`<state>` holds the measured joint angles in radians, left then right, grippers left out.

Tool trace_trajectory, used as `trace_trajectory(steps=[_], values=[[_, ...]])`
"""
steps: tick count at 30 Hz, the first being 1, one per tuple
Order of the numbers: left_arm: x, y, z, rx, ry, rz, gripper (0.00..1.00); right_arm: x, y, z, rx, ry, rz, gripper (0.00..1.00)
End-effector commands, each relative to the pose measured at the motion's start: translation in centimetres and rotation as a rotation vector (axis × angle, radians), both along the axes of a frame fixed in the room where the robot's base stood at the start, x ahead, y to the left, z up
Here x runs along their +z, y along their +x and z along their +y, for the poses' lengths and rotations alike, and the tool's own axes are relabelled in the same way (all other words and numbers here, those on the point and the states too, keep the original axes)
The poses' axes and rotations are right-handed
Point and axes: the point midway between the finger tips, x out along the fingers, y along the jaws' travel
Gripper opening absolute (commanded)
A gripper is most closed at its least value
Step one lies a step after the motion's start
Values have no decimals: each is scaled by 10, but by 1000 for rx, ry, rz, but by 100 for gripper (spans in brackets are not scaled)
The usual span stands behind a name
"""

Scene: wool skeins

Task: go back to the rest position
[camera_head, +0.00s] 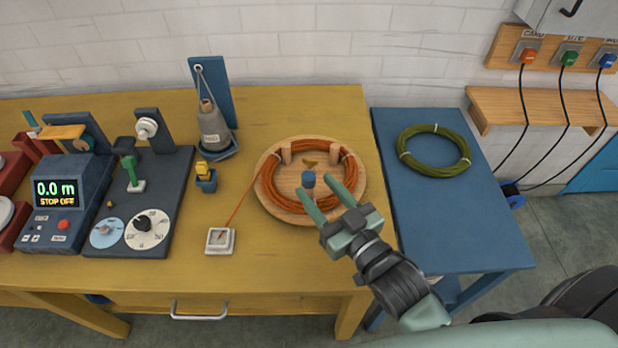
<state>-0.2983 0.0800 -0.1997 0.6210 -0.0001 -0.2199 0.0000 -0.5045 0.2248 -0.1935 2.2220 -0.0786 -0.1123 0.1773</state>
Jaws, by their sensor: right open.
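My right gripper (327,202) comes in from the lower right and is over the front right part of a round wooden tray (284,212). Its two green fingers are apart, with nothing seen between them. An orange-brown wool skein (266,190) lies in a ring on the tray, around a small blue knob (308,179). A strand runs from the skein to a small white square block (220,240) on the yellow table. A green skein (433,150), tied in places, lies on the blue side table to the right. My left gripper is not in view.
The yellow table (280,265) holds a meter box (58,195) reading "0.0 m STOP OFF", a dial panel (150,205), a grey cone (213,130) on a stand and a yellow-handled tool (205,175). The blue side table (460,225) is clear at its front. Cables hang at the right wall.

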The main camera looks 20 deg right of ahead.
Motion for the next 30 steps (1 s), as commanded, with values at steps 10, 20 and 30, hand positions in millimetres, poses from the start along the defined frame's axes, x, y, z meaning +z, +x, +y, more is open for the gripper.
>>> trace_trajectory(steps=[10,20,30], values=[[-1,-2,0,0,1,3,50,1,-10,-3,0,0,-1,49],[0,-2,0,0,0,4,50,2,-10,-2,0,0,-1,49],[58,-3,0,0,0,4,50,60,-10,-2,0,0,-1,49]])
